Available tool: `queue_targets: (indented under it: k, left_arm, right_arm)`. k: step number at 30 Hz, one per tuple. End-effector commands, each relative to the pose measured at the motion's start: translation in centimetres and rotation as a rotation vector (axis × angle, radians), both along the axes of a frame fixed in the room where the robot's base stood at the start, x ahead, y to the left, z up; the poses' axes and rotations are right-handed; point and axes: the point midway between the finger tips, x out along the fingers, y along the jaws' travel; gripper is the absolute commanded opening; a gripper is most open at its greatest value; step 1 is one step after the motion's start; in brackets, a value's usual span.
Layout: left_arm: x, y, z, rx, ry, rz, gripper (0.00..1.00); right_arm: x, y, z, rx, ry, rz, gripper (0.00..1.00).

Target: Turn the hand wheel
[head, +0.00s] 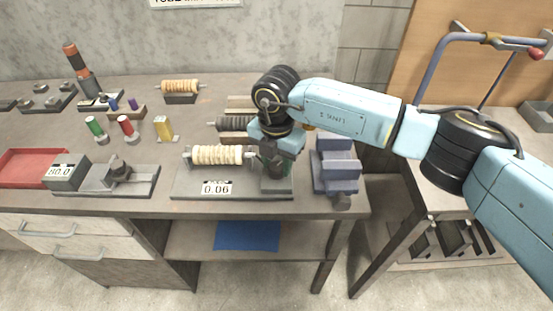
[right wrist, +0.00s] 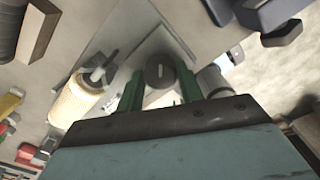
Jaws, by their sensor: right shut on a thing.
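The hand wheel (right wrist: 160,71) shows in the right wrist view as a dark round knob with a pale line on its face. My right gripper (right wrist: 160,88) has its green fingers on either side of it and is shut on it. In the head view my right gripper (head: 276,164) reaches down to the right end of a grey bench fixture (head: 245,190), and hides the wheel there. The fixture carries a cream wound roll (head: 218,155), also in the right wrist view (right wrist: 80,100), and a display reading 0.06 (head: 216,188). My left gripper is not in view.
A blue-grey vise-like block (head: 336,170) stands close to the right of the fixture. A dark roll (head: 233,124) lies behind it. Coloured spools (head: 126,128), another fixture reading 80.0 (head: 66,171) and a red tray (head: 30,166) are to the left. A trolley stands at right.

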Motion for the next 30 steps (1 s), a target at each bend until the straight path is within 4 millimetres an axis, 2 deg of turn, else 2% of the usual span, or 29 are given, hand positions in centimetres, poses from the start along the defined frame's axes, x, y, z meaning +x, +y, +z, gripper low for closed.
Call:
queue_targets:
  k: [18, 30]
  left_arm:
    - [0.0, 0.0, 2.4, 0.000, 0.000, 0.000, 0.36]
    - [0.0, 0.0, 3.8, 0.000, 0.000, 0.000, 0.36]
  right_arm:
    - [0.1, -0.1, 0.3, 0.001, -0.002, -0.583, 0.14]
    - [0.0, 0.0, 0.3, 0.001, -0.003, -0.864, 0.14]
